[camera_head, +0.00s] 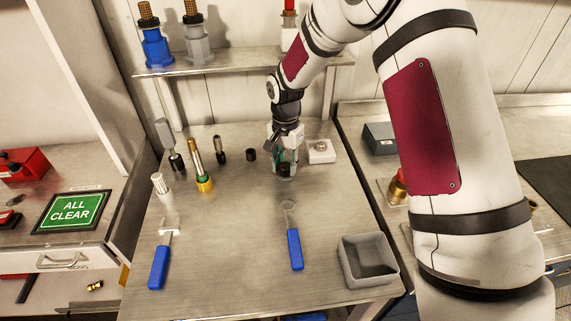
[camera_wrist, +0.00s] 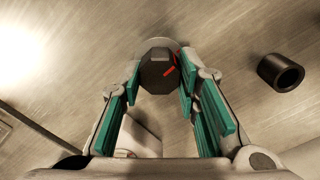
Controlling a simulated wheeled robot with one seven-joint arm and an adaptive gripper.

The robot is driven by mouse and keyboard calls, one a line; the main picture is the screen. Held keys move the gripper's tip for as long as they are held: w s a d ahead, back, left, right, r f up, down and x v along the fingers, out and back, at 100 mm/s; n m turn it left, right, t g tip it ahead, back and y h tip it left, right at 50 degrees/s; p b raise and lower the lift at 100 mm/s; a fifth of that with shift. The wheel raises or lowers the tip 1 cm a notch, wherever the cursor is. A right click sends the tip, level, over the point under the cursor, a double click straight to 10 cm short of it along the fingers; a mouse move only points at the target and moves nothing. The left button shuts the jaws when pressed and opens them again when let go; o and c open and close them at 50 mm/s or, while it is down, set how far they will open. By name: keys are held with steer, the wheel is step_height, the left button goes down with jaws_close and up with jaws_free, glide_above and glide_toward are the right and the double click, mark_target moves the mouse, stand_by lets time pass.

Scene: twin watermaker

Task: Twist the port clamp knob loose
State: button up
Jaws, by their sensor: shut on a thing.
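The clamp knob (camera_wrist: 156,72) is dark and faceted, with a red mark on its right side. In the wrist view it sits between the teal-padded fingers of my gripper (camera_wrist: 159,78), which is shut on it. In the head view my gripper (camera_head: 285,158) points down at the back middle of the metal table, over the dark knob (camera_head: 284,171). A pale round base shows around the knob in the wrist view. The fingers and wrist hide part of the knob and its mount.
A small white block (camera_head: 319,151) stands close right of my gripper, and a black cylinder (camera_head: 251,155) close left. Several upright tools and a brass-based rod (camera_head: 204,184) stand further left. Two blue-handled tools and a grey bin (camera_head: 368,261) are in front. A shelf (camera_head: 235,62) runs behind.

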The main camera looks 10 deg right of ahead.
mark_target(285, 165)
steer(key=n+b, duration=0.1)
steer(key=n, duration=0.3)
steer(key=n+b, duration=0.1)
steer(key=n, duration=0.3)
steer(key=n+b, duration=0.1)
steer(key=n, duration=0.3)
steer(key=shift+a, duration=0.1)
steer(key=shift+n+b, duration=0.3)
steer(key=shift+n, duration=1.9)
steer(key=o, duration=1.2)
steer(key=shift+c, duration=0.2)
step_height(285, 165, up, 12)
